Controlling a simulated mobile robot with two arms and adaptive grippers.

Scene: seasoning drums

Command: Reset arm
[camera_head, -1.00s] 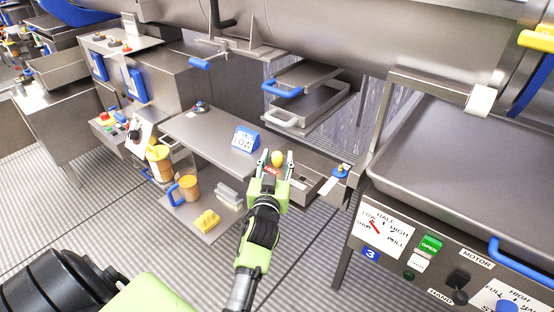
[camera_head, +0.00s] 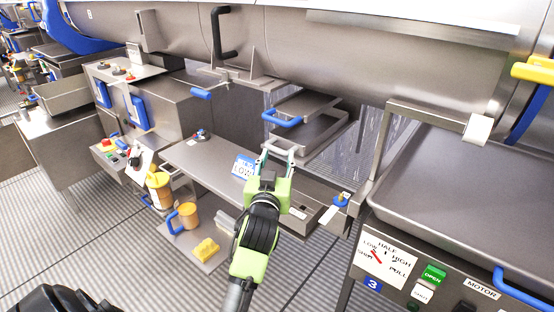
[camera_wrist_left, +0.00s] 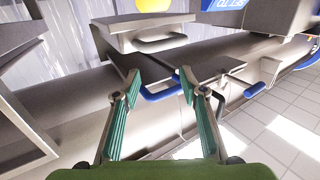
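My left gripper (camera_head: 278,151) reaches over the grey table (camera_head: 205,160) in the middle of the head view. Its green and black arm comes up from the bottom. In the left wrist view, the two green-padded fingers (camera_wrist_left: 159,80) are spread with nothing between them; a grey surface and blue handles show beyond. My right gripper is in neither view.
A blue and white sign (camera_head: 243,168) stands beside the gripper. A steel tray with a blue handle (camera_head: 283,119) hangs behind it. A control panel (camera_head: 385,262) is at the right. A yellow sponge (camera_head: 206,249) and orange mug (camera_head: 188,216) sit lower left.

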